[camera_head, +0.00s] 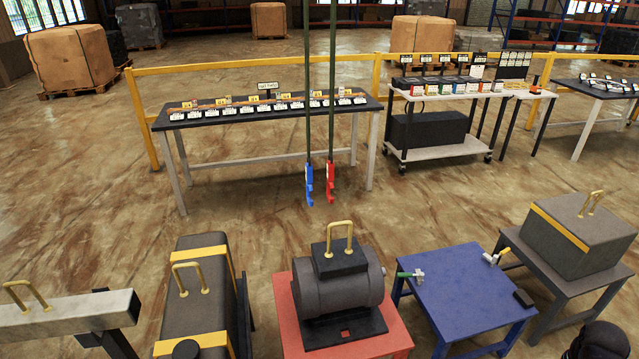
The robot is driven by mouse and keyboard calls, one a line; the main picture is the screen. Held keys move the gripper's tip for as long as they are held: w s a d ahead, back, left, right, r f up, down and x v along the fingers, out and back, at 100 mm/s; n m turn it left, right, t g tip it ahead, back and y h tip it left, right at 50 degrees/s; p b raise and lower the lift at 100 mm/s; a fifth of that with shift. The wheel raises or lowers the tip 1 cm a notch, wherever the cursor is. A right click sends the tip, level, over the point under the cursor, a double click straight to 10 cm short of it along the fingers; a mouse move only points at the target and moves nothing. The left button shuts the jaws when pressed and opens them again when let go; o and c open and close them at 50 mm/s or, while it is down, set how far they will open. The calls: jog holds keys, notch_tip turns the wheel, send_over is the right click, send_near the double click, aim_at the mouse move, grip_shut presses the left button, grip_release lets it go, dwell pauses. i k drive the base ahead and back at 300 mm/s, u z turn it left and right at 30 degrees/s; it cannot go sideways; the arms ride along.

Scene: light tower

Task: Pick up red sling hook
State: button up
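The red sling hook (331,183) hangs in mid-air at the end of a dark green strap (332,80), near the middle of the camera_head view. A blue sling hook (309,184) hangs close beside it on the left, on its own strap. Both hang straight down and look apart from each other. The fingers of my gripper do not show in this view. A dark rounded shape at the bottom right edge is cut off, and I cannot tell what it is.
Below the hooks, a dark motor with a gold lifting handle (340,236) stands on a red table (285,315). A blue table (470,300) is to its right. A grey case with yellow bands (195,275) is left. A long table (225,145) and yellow railing (215,65) stand behind.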

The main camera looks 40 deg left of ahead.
aim_at(330, 165)
jog(key=u, duration=0.65)
jog(key=i, duration=1.15)
jog(key=u, duration=0.55)
